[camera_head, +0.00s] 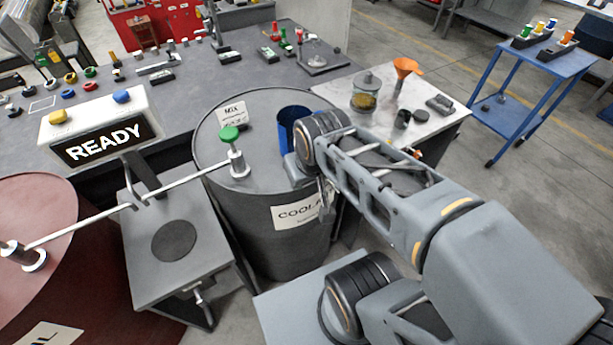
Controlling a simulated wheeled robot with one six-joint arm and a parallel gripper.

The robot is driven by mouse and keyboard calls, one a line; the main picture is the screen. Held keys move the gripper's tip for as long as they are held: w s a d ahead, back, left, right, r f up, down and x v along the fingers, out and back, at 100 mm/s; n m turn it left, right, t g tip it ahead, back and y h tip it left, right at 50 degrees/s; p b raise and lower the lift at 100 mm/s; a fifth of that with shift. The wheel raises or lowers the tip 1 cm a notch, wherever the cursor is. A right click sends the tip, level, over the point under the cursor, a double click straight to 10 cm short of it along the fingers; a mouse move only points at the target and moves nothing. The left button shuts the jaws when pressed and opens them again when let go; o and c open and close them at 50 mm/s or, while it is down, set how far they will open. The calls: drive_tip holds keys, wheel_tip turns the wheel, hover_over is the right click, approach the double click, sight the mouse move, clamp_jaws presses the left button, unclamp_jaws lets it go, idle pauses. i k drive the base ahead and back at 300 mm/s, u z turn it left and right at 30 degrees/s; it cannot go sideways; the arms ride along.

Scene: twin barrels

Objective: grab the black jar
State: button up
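The grey coolant barrel (265,222) carries a blue cylinder (290,117), a green-knobbed valve (236,152) and a sign. A red-brown barrel (80,275) stands left.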

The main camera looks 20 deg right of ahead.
sight(405, 114)
drive_tip(key=z, duration=2.55)
drive_tip(key=i, duration=0.75)
drive_tip(key=u, duration=3.4)
